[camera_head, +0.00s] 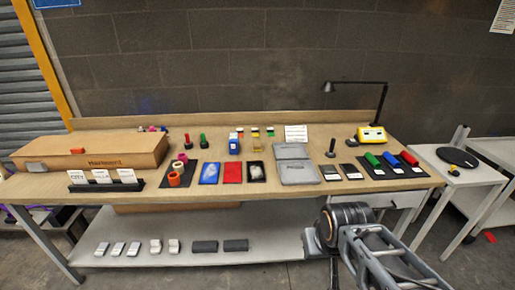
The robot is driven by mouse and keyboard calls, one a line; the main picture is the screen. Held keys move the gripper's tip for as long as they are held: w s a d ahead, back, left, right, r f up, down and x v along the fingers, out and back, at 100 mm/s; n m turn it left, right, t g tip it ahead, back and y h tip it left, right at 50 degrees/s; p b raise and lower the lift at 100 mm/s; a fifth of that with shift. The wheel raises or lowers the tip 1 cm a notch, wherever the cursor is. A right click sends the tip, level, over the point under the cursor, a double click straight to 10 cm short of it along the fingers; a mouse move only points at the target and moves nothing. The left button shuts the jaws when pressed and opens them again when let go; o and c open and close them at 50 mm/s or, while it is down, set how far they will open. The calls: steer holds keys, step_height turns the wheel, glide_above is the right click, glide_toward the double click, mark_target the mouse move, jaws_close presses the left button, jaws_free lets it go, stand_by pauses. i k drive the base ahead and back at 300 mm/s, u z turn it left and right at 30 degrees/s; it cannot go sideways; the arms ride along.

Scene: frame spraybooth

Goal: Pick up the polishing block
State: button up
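I cannot tell for sure which thing is the polishing block. Two dark grey blocks, a left one (205,246) and a right one (236,245), lie side by side on the lower shelf of the workbench. Several pale blocks (118,248) lie in a row to their left. A small orange-red block (77,150) lies on the long wooden case at the bench's left end. My arm shows at the lower right in front of the bench, with a black round joint. I make out no gripper fingers, and no block is seen held.
The workbench top (150,196) is crowded with cards, trays, small bottles and coloured rollers. A black lamp (385,100) stands at the back right. A white side table (450,178) holds a black disc. The lower shelf (275,245) is bare right of the blocks.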

mark_target(256, 147)
steer(key=u, duration=0.4)
steer(key=i, duration=1.65)
steer(key=z, duration=0.4)
